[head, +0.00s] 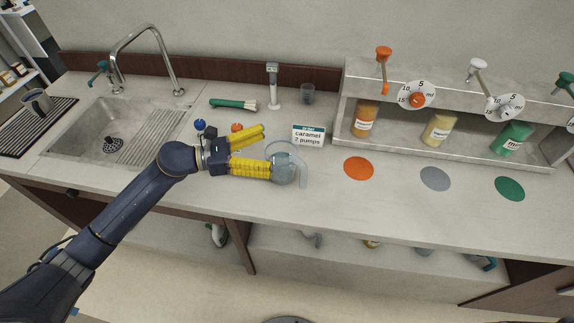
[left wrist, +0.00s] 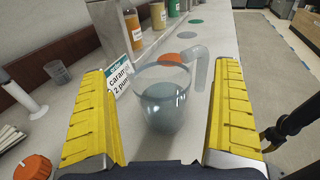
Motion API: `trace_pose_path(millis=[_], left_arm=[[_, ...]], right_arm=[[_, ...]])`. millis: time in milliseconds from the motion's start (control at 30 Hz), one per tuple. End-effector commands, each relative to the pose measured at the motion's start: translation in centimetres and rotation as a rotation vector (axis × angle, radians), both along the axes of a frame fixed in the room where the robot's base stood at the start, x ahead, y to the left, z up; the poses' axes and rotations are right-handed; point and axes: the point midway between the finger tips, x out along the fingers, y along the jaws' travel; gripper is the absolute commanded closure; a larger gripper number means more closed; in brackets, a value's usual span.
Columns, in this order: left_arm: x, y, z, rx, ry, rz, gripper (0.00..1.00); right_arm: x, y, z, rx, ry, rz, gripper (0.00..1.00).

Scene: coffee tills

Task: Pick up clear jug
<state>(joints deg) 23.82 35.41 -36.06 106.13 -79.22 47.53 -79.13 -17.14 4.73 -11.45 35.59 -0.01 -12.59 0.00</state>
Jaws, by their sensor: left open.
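The clear jug (head: 282,168) stands upright on the counter, its handle toward the right in the head view. In the left wrist view the jug (left wrist: 163,108) sits between the two yellow fingers, with its handle at the upper right. My left gripper (head: 267,152) is open, and its fingers reach toward the jug from the left. In the left wrist view there is a gap between the jug and each finger of the left gripper (left wrist: 160,120).
A caramel order card (head: 308,135) stands just behind the jug. A dispenser shelf with several bottles (head: 439,127) is at the right, with an orange disc (head: 358,168) in front. A sink (head: 110,130) is at the left. A small clear cup (head: 307,94) stands behind.

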Motion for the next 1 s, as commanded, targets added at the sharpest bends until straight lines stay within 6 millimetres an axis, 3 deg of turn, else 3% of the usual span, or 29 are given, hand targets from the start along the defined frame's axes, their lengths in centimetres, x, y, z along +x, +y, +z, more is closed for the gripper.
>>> trace_pose_path(millis=[367,700,1000], left_arm=[[0.3,-1.5,-0.2,0.000,0.000,0.000,0.02],[1.3,-5.2,-0.5,-0.001,0.002,0.000,0.02],[1.4,-5.5,-0.6,0.001,0.002,0.002,0.06]], right_arm=[[-0.2,-0.1,0.0,-0.001,0.003,0.000,0.56],[-0.2,0.4,0.0,0.004,0.003,-0.001,0.56],[-0.2,0.6,0.0,0.007,0.003,-0.001,0.56]])
